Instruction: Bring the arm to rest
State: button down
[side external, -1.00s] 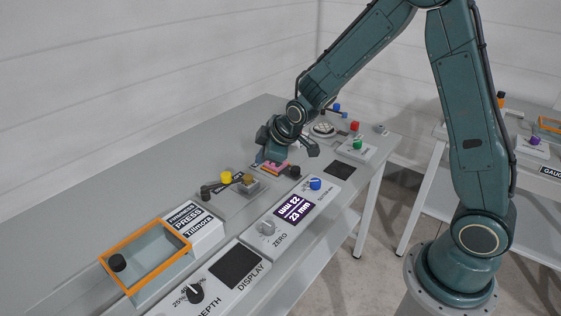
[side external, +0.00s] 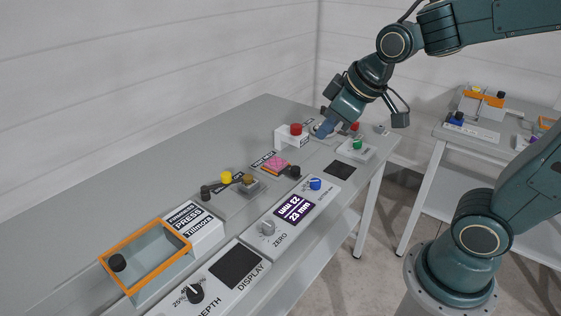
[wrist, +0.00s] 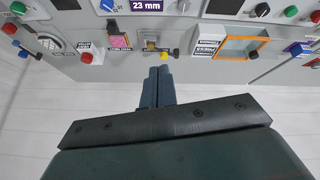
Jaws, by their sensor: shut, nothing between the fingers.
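My gripper (side external: 325,128) is at the far end of the grey bench (side external: 150,190) in the side view, pointing down and left near the red button on a white box (side external: 295,134). Whether it touches anything there cannot be told. In the wrist view the two blue-grey fingers (wrist: 159,74) are pressed together with nothing between them, and the bench equipment lies beyond their tips. My gripper partly hides the round dial at the bench's far end.
An orange-rimmed tray (side external: 125,283), a pink pad (side external: 272,164), a yellow knob (side external: 226,177), a blue knob (side external: 316,183) and a display (side external: 294,209) reading 23 mm stand on the bench. A second table (side external: 470,133) is at right. The air above the near bench is clear.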

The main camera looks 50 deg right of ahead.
jog(key=s+r+m, duration=0.1)
jog(key=s+m, duration=0.1)
jog(key=s, duration=1)
jog(key=shift+s+a+r+m+g, duration=0.2)
jog(key=shift+r+m+g, duration=0.1)
jog(key=shift+r+m, duration=0.1)
